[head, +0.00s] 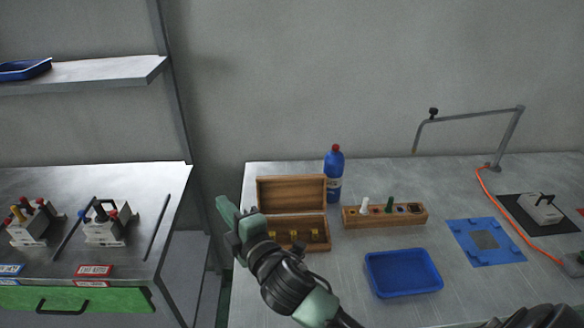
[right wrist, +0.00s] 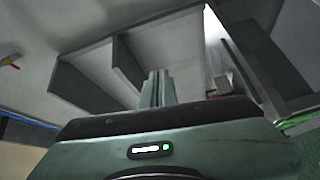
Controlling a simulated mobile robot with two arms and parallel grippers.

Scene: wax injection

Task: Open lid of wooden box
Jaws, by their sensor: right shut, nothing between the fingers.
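The wooden box (head: 290,228) sits near the left end of the right-hand table in the head view. Its lid (head: 291,193) stands raised at the back, so the box is open. Several brass-coloured pieces (head: 293,237) show inside it. My right gripper (head: 227,212) is at the box's left side, apart from the lid, and overlaps the table's left edge in the picture. Its fingers are together and empty. They also show closed in the right wrist view (right wrist: 157,88), where the box cannot be made out. My left gripper is not in view.
A gap separates this table from the left bench (head: 150,185). A metal arm stand (head: 508,137) rises at the back right.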

